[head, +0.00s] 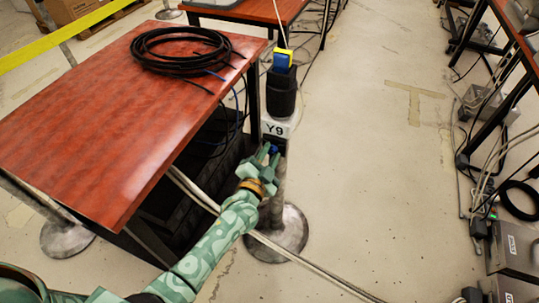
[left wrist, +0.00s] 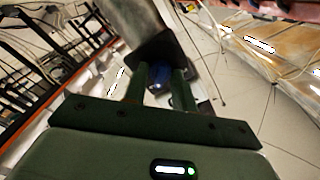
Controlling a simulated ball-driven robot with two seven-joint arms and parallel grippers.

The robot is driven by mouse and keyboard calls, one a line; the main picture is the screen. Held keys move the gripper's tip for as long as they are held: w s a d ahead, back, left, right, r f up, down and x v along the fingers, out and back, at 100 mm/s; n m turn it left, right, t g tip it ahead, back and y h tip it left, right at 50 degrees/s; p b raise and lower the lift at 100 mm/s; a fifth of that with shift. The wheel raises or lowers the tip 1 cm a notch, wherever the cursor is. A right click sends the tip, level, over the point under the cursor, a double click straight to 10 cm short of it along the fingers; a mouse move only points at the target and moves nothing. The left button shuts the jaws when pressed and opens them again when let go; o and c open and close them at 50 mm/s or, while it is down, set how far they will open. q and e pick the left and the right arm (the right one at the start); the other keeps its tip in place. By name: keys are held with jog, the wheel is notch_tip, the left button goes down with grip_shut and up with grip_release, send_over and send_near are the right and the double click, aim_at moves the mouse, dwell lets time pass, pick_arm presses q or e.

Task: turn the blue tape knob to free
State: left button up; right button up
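The blue tape knob (head: 273,149) shows at the side of a post head, just below a white plate marked "Y9" (head: 277,128). My left gripper (head: 264,153) reaches up to it from below left. A dark part of the post head (left wrist: 153,46) lies just beyond. My right gripper is in neither view.
A red-brown table (head: 100,110) with coiled black cable (head: 180,48) stands close on the left. The post has a round metal base (head: 285,240). Cables (head: 310,265) cross the floor beside it. The floor (head: 365,150) to the right is clear.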

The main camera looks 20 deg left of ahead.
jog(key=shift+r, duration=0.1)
pick_arm(q)
jog(key=n+p, duration=0.1)
jog(key=n, duration=0.2)
jog(key=shift+r+n+p, duration=0.1)
jog(key=shift+n+p, duration=0.2)
jog(key=shift+n, duration=0.1)
jog(key=n+p, duration=0.1)
jog(key=n, duration=0.4)
jog(key=shift+n, duration=0.3)
jog(key=n, duration=0.4)
jog(key=shift+p, duration=0.35)
jog(key=shift+n, duration=2.2)
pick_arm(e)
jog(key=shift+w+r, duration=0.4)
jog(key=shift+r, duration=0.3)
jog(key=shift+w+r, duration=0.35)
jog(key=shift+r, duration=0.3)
pick_arm(q)
jog(key=o, duration=0.6)
jog(key=shift+o, duration=0.2)
